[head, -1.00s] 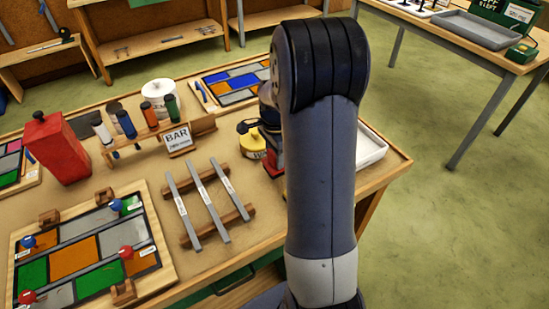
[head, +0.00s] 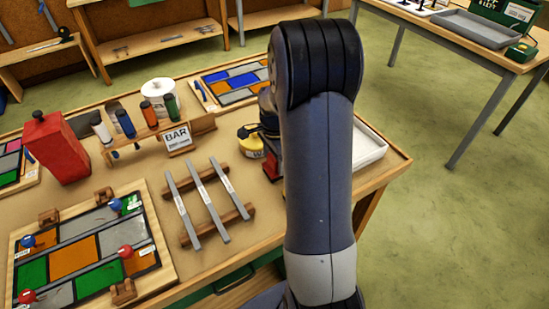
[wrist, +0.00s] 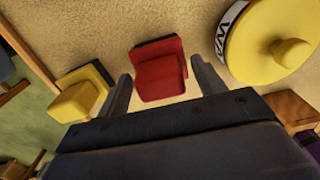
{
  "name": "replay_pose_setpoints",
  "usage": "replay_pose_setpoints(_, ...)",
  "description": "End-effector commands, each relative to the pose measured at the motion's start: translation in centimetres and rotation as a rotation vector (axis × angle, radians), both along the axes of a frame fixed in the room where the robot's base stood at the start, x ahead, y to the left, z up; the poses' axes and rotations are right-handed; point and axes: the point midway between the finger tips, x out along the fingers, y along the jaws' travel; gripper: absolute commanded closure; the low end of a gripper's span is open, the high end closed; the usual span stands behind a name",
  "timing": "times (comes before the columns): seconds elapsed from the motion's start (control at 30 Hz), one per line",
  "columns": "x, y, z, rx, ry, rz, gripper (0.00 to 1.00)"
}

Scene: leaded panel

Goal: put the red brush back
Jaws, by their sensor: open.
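The red brush (wrist: 160,80) shows in the wrist view as a red block with a dark edge on the table, between my two fingers. My gripper (wrist: 160,68) is open, with a finger on each side of the red brush and gaps visible between. In the head view a small red part of it (head: 272,166) shows beside my arm, which hides the rest and most of my gripper.
A yellow block (wrist: 80,95) lies just left of my left finger. A round yellow tin with a knob (wrist: 270,40) stands to the right. A white tray (head: 368,148) is behind my arm. Metal bars on wooden rests (head: 205,200) lie nearer.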

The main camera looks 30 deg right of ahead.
Motion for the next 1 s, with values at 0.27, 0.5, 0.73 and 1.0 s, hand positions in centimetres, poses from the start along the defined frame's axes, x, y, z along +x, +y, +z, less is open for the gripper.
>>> replay_pose_setpoints(0.27,0.1,0.0,2.4,-0.002,-0.005,0.0,0.35)
replay_pose_setpoints(0.5,0.1,0.0,7.7,-0.002,-0.006,0.0,0.35)
replay_pose_setpoints(0.73,0.1,0.0,11.3,-0.001,-0.003,0.0,0.35)
replay_pose_setpoints(1.0,0.0,0.0,12.4,0.0,0.0,0.0,0.35)
